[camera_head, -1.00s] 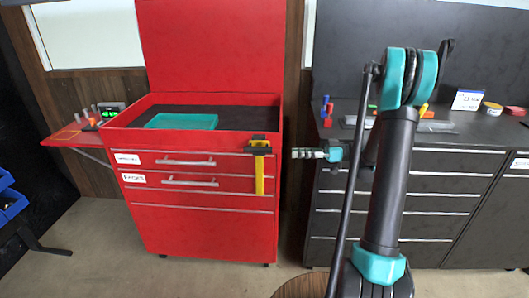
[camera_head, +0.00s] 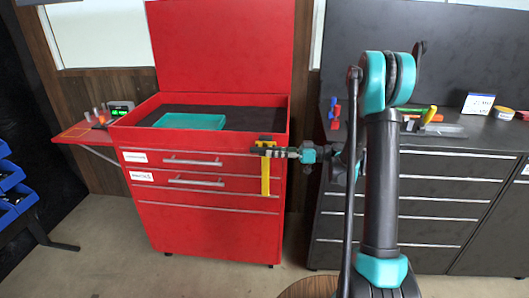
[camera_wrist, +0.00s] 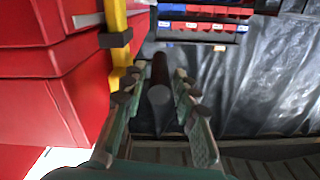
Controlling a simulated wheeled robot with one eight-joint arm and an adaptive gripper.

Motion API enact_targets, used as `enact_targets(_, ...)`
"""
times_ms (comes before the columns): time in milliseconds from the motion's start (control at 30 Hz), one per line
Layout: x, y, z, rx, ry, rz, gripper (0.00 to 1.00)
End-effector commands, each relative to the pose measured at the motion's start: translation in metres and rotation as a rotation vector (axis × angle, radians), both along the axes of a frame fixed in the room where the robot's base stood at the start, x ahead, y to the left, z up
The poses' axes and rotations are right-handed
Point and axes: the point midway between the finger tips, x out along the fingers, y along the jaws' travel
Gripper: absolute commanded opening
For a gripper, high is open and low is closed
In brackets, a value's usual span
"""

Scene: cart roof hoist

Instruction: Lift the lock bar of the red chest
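The red chest (camera_head: 205,232) stands left of centre in the head view with its lid up. The yellow lock bar (camera_head: 265,178) runs upright down the right of its front. Its black top part is partly hidden by my gripper (camera_head: 284,152). In the wrist view the yellow bar (camera_wrist: 118,42) shows at the upper left, beside my fingers. A dark rod, seemingly the bar's handle (camera_wrist: 159,98), lies between my two fingers. The fingers are spread, with visible gaps to the rod on both sides. The bar appears to be down against the drawers.
A teal tray (camera_head: 190,121) lies in the chest top. A red side shelf (camera_head: 85,131) sticks out at its left. A dark drawer cabinet (camera_head: 440,190) stands to the right, with small items on top. Blue bins (camera_head: 14,190) are at the far left.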

Motion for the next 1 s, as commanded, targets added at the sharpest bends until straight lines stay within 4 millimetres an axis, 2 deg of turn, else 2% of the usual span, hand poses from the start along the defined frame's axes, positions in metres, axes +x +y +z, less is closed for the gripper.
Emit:
enact_targets(100, 0.000, 0.019, 0.000, 0.000, 0.000, 0.003, 0.29)
enact_targets(233, 0.001, 0.032, 0.000, 0.000, 0.000, 0.001, 0.29)
enact_targets(633, 0.001, 0.038, 0.000, 0.000, 0.000, 0.000, 0.29)
enact_targets(867, 0.001, 0.038, 0.000, 0.000, 0.000, 0.000, 0.02)
enact_targets(1000, 0.001, 0.038, 0.000, 0.000, 0.000, 0.000, 0.00)
